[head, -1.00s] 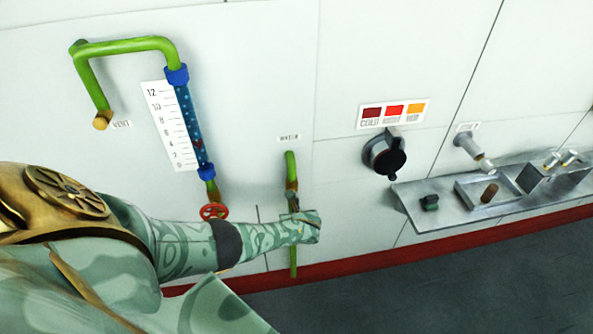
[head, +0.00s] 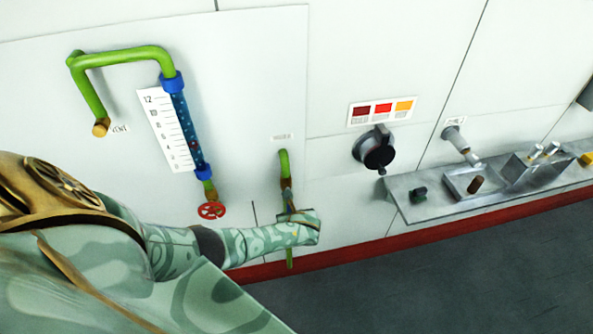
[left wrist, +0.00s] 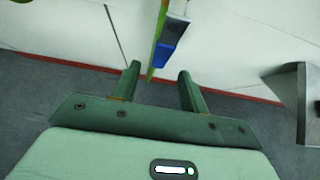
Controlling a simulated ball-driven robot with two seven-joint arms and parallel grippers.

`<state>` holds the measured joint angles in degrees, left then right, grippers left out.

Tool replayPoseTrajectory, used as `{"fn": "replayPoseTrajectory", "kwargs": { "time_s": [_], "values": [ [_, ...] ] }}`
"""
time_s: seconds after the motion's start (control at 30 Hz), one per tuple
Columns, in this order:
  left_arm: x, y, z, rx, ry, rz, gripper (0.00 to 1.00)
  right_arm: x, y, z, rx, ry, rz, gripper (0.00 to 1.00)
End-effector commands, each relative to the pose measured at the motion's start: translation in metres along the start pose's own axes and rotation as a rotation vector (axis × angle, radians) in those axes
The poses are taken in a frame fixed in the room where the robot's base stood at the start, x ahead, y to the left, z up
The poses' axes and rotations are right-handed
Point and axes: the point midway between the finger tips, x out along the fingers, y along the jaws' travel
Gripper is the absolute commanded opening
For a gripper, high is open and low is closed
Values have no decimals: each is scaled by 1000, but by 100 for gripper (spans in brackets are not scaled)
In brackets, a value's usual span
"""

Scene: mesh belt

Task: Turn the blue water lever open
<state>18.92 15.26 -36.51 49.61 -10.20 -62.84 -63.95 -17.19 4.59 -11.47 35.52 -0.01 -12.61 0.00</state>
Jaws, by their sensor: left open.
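A thin green water pipe (head: 284,165) runs down the white wall under a small label. In the left wrist view the blue lever (left wrist: 164,53) sits beside the green pipe (left wrist: 153,60), just beyond my fingertips. My left gripper (left wrist: 159,70) is open, one finger on each side of the pipe's line, with nothing held. In the head view my left gripper (head: 303,218) is in front of the pipe's lower part and hides much of the valve. I cannot make out the lever clearly there. My right gripper is not in view.
A red handwheel (head: 211,210) is under the blue-capped gauge tube (head: 187,125), left of the water pipe. A black knob (head: 379,152) is on the wall to the right. A metal shelf (head: 410,208) juts out at the right. The dark floor is clear.

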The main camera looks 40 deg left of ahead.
Motion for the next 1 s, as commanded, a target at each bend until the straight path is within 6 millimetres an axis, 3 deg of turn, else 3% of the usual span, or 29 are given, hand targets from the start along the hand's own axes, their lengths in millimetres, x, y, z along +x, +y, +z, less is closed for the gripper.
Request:
{"fn": "replayPoseTrajectory", "kwargs": {
  "time_s": [0.03,0.1,0.4,1.0],
  "values": [
    [-21,0,4,-1,3,-3,44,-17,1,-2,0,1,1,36],
    [-39,0,3,0,3,-3,44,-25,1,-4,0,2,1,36],
    [-92,0,0,0,2,-1,44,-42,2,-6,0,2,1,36],
    [-99,0,-1,0,1,1,44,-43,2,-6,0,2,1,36]
  ]
}}
